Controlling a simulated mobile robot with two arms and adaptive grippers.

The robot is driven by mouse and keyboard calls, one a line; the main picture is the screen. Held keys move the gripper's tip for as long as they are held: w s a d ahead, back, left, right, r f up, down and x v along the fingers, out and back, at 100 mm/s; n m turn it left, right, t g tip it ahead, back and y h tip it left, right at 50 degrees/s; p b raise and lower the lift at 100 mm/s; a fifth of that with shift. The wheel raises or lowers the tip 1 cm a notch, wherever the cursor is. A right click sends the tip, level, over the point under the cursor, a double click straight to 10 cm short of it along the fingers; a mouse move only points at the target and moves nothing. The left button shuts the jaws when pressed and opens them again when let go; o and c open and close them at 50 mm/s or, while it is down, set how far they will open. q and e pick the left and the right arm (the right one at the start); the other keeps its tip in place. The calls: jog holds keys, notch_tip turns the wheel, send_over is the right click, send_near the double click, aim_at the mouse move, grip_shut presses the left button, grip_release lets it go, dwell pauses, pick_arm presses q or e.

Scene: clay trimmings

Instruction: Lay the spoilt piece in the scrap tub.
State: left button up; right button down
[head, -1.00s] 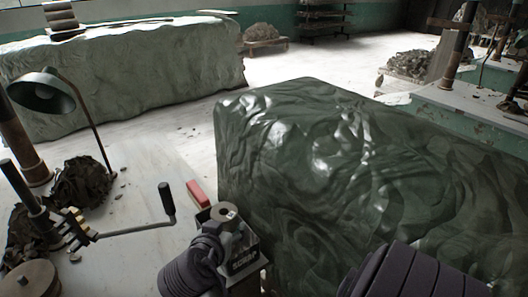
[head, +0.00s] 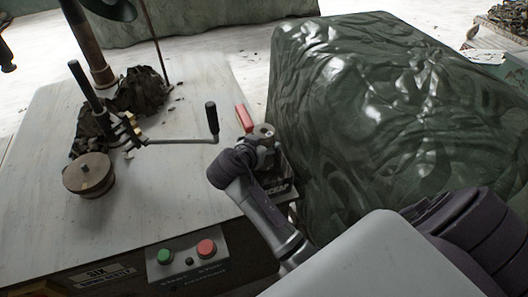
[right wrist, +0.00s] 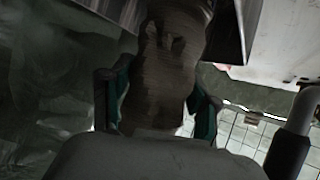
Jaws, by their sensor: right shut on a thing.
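The scrap tub (head: 278,188) is a small dark box with pale lettering, at the right edge of the workbench. My right gripper (right wrist: 160,103) is shut on the spoilt piece (right wrist: 170,50), a brownish, rough cylinder with dark gouges, between teal-padded fingers. In the head view a pale round end with a dark centre (head: 264,130), seemingly the piece's, shows just past my wrist, above the tub. My wrist hides most of the fingers and part of the tub. Grey walls flank the piece in the right wrist view; I cannot tell how deep it sits. My left gripper is out of view.
A red block (head: 244,118) lies beside the tub. A crank handle (head: 211,120), dark trimmings (head: 138,92) and a round wooden-looking disc (head: 89,175) are on the bench (head: 165,185). A large green sheet-covered mass (head: 370,110) stands close on the right.

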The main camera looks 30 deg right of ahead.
jog(key=shift+w+f, duration=0.1)
jog(key=shift+f, duration=0.1)
notch_tip(320, 180, down, 3)
jog(key=shift+f+p, duration=0.1)
jog(key=shift+p, duration=0.3)
jog(key=shift+f, duration=0.2)
jog(key=shift+f, duration=0.2)
jog(key=shift+c, duration=1.4)
grip_release()
jog(key=shift+r, duration=0.15)
